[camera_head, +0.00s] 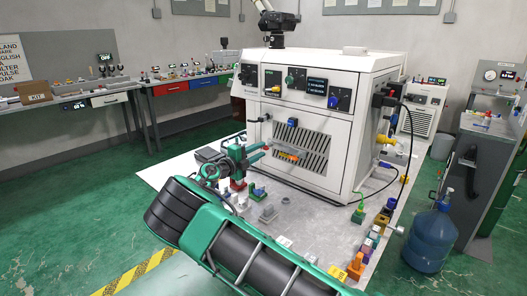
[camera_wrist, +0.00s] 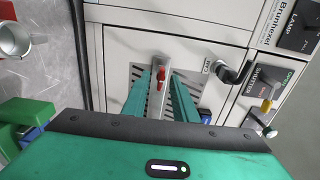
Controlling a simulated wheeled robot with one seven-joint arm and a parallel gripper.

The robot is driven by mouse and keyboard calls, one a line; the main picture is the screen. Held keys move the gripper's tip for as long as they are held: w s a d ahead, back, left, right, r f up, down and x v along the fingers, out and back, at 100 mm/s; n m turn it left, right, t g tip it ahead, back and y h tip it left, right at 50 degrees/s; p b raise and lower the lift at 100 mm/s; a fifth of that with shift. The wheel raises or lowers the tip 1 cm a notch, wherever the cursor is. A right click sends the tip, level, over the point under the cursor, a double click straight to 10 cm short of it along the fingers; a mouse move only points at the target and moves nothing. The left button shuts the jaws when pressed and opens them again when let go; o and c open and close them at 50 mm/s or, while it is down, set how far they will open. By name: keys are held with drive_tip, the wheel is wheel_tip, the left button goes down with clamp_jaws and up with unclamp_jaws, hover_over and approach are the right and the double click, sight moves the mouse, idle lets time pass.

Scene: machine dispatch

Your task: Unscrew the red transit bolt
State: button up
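The red transit bolt (camera_wrist: 162,78) shows in the wrist view as a small red piece with a pale end, against the slotted front panel of the white machine (camera_wrist: 120,45). My gripper (camera_wrist: 162,88) is open, one green finger on each side of the bolt's line, with gaps visible beside it. I cannot tell how far the bolt lies beyond the fingertips. In the head view my gripper (camera_head: 266,151) points at the machine's front, left of the slotted vent (camera_head: 312,145). The bolt is too small to make out clearly there.
A dark handle (camera_wrist: 232,70) is on the panel in the wrist view. Several small coloured parts lie on the grey mat (camera_head: 300,215) before the machine. A blue water bottle (camera_head: 428,240) stands at right. Green floor at left (camera_head: 60,195) is clear.

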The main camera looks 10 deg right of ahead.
sight(264, 148)
drive_tip(key=shift+x, duration=1.65)
